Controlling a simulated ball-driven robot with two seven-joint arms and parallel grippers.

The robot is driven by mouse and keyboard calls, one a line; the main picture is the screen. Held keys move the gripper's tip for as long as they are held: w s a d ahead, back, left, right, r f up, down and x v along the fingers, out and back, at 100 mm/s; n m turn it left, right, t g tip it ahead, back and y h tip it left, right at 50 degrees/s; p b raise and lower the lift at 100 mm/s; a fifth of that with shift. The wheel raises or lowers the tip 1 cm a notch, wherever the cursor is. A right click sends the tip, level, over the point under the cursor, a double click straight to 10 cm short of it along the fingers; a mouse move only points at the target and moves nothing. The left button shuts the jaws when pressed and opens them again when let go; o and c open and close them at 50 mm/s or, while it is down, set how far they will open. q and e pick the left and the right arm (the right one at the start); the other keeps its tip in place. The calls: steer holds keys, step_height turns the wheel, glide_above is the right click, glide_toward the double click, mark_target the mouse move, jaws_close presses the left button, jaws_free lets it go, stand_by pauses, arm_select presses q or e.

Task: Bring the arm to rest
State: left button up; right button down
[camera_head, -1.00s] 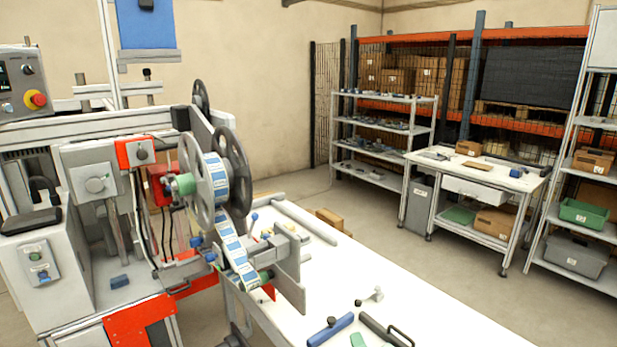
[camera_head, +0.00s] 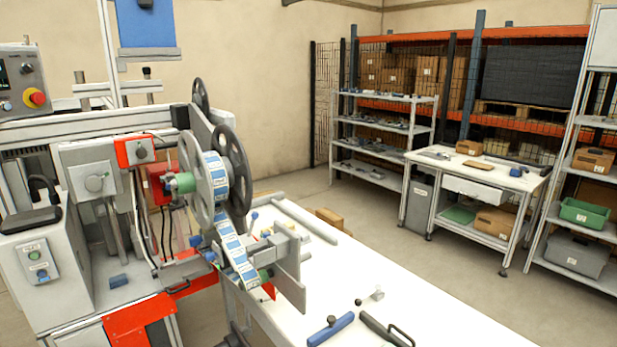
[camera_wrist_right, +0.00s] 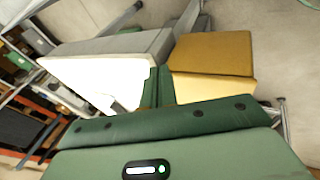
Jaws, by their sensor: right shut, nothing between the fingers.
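My right gripper (camera_wrist_right: 157,86) shows in the right wrist view as two dark green fingers close together above my pale green wrist housing. It is shut with nothing between the fingers. Neither gripper nor arm shows clearly in the head view. A reel of blue-and-white labels (camera_head: 214,178) sits between grey flanges on the machine at the left of the head view. Its strip (camera_head: 238,258) hangs down toward the white table.
The white table (camera_head: 400,300) carries a blue-handled tool (camera_head: 330,328) and a dark-handled tool (camera_head: 385,330) near its front. A workbench (camera_head: 480,175) and shelves (camera_head: 385,130) stand behind. In the wrist view, a brown block (camera_wrist_right: 212,55) and a grey-white box-like shape (camera_wrist_right: 105,70) lie beyond the fingers.

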steer(key=s+a+f+m+g+y, duration=0.1)
steer(key=s+f, duration=0.3)
steer(key=f, duration=0.4)
steer(key=s+a+f+g+y, duration=0.1)
steer(key=s+f, duration=0.3)
steer(key=f, duration=0.5)
steer(key=s+f+m+g, duration=0.1)
steer(key=s+f, duration=0.4)
steer(key=s, duration=0.3)
steer(key=s+f+m+g+b, duration=0.1)
steer(key=s+f, duration=0.4)
steer(key=s, duration=0.3)
steer(key=shift+d+f+m+y, duration=0.15)
steer(key=shift+d+m+y, duration=0.15)
steer(key=shift+y, duration=0.1)
